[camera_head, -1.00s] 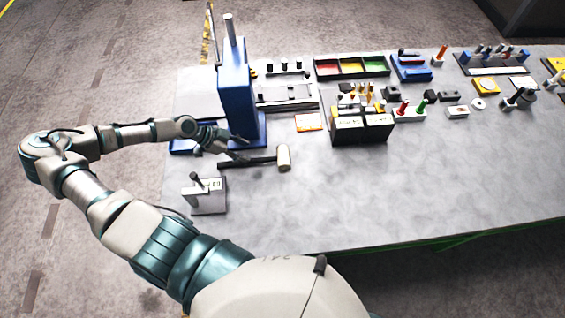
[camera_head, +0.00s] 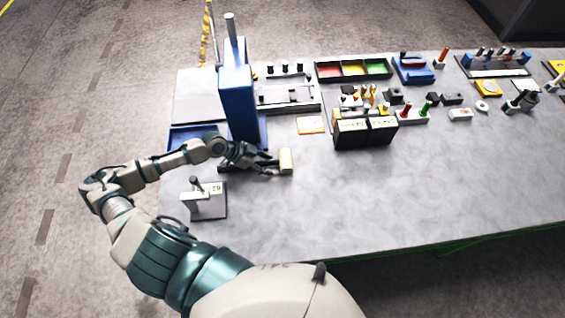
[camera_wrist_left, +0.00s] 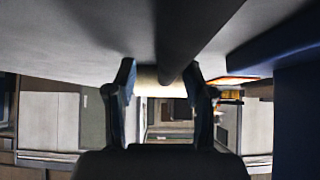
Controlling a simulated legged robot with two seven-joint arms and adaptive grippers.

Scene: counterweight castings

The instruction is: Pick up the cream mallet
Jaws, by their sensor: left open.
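The cream mallet lies on the grey table, its cream head (camera_head: 286,161) at the right end of a dark handle. My left gripper (camera_head: 272,168) is at the handle, just left of the head, and hides part of it in the head view. In the left wrist view the two fingers (camera_wrist_left: 160,84) are apart. The dark handle (camera_wrist_left: 182,38) runs down toward the gap between them, and part of the cream head (camera_wrist_left: 150,80) shows beyond. I cannot tell whether a finger touches the mallet. My right gripper is in neither view.
A blue press (camera_head: 237,105) stands just behind my left gripper. A small grey fixture with a lever (camera_head: 205,198) stands in front of it. Black boxes (camera_head: 365,132) stand to the right. The table's front right is clear.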

